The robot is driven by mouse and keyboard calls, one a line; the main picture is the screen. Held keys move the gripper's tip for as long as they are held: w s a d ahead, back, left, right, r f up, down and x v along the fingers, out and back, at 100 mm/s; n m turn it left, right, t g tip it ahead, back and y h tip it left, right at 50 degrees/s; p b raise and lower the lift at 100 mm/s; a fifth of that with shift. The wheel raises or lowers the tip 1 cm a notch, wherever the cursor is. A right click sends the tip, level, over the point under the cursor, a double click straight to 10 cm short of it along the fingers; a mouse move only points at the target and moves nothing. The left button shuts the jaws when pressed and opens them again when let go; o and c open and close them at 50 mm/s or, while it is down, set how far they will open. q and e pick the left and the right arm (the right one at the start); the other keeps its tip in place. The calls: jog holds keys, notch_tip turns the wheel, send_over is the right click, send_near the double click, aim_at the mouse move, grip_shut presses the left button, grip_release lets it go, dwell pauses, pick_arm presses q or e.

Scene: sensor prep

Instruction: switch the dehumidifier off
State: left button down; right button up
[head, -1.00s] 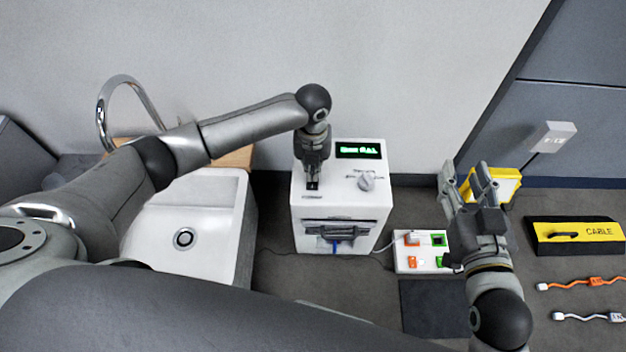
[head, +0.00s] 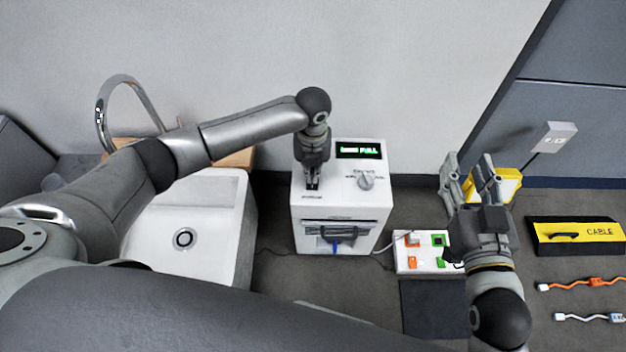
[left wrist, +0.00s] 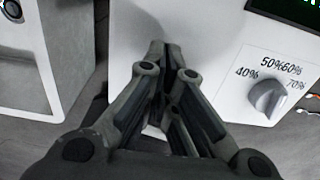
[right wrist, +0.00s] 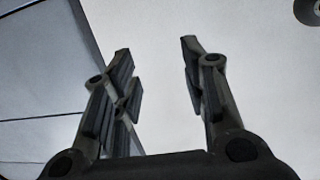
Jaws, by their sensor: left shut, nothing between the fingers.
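The white dehumidifier (head: 340,212) stands on the floor by the wall. Its lit green display (head: 358,150) reads FULL. A grey humidity dial (head: 366,181) is on its top, with percent marks around it in the left wrist view (left wrist: 268,96). My left gripper (head: 312,187) is shut and empty, pointing down over the left part of the top, near a small label. The left wrist view shows its fingertips (left wrist: 165,48) together over the white top; they hide what lies beneath. I cannot tell whether they touch it. My right gripper (head: 467,165) is open and empty, raised to the right.
A white sink (head: 200,225) with a tap is left of the dehumidifier. A power strip (head: 425,264) with orange and green switches lies to the right. A yellow-black CABLE box (head: 580,236) and loose cables (head: 590,283) lie further right.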

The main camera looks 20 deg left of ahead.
pick_arm(q)
jog(key=shift+f, duration=0.4)
pick_arm(e)
jog(key=shift+a+r+t, duration=0.15)
jog(key=shift+r+t, duration=0.25)
jog(key=shift+r, duration=0.4)
